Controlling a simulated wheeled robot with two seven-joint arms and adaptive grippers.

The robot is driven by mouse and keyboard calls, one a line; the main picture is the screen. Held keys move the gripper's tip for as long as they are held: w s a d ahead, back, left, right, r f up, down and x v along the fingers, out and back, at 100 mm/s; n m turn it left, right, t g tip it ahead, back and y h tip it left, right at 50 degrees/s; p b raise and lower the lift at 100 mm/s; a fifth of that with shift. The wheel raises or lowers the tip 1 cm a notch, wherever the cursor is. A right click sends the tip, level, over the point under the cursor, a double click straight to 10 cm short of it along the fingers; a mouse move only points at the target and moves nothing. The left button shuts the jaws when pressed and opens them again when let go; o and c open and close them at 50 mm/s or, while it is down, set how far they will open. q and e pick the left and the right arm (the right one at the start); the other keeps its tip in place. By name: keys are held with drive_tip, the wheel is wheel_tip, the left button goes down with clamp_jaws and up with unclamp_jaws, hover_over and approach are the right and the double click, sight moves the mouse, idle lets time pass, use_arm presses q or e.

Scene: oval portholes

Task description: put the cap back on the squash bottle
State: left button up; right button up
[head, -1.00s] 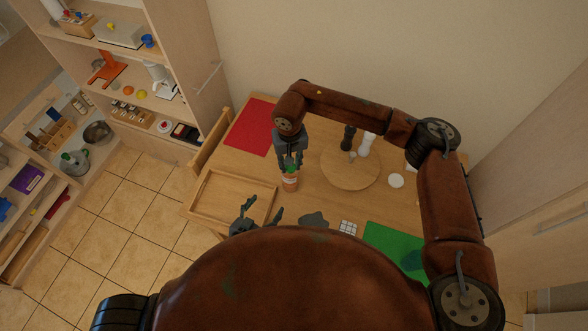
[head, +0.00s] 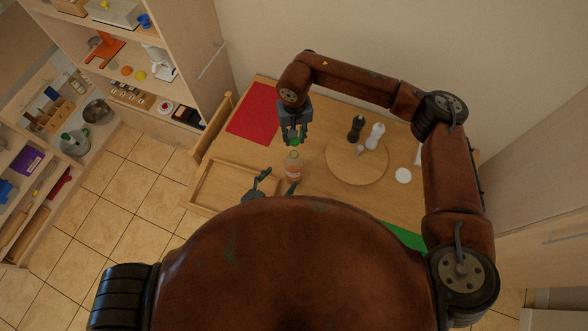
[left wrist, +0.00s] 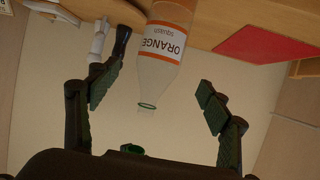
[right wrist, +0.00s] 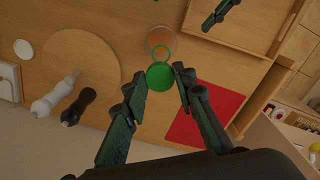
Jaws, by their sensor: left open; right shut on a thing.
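The squash bottle (head: 293,168), clear with an orange and white label, stands upright on the table; its uncapped neck faces the camera in the left wrist view (left wrist: 158,75). My right gripper (head: 293,134) is shut on the green cap (right wrist: 160,76), apart from the bottle's mouth and just beyond it in the head view. The cap also shows in the left wrist view (left wrist: 132,150). My left gripper (head: 277,183) is open at the near side of the bottle, its fingers either side of the neck in its wrist view, not visibly touching.
A wooden tray (head: 205,199) lies left of the bottle and a red mat (head: 252,113) behind it. To the right, a round board (head: 345,175) carries a dark mill (head: 356,127) and a white mill (head: 376,135). A white disc (head: 403,176) lies beyond.

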sight(294, 164)
use_arm(q)
drive_tip(key=x, duration=1)
drive_tip(key=shift+w+d, duration=0.2)
drive_tip(key=shift+w, duration=0.1)
use_arm(e)
drive_tip(key=shift+a, duration=0.1)
use_arm(q)
drive_tip(key=shift+c, duration=0.2)
drive_tip(key=c, duration=1.7)
drive_tip(key=shift+c, duration=0.2)
use_arm(e)
drive_tip(key=shift+s+f, duration=0.15)
drive_tip(key=shift+f, duration=2.3)
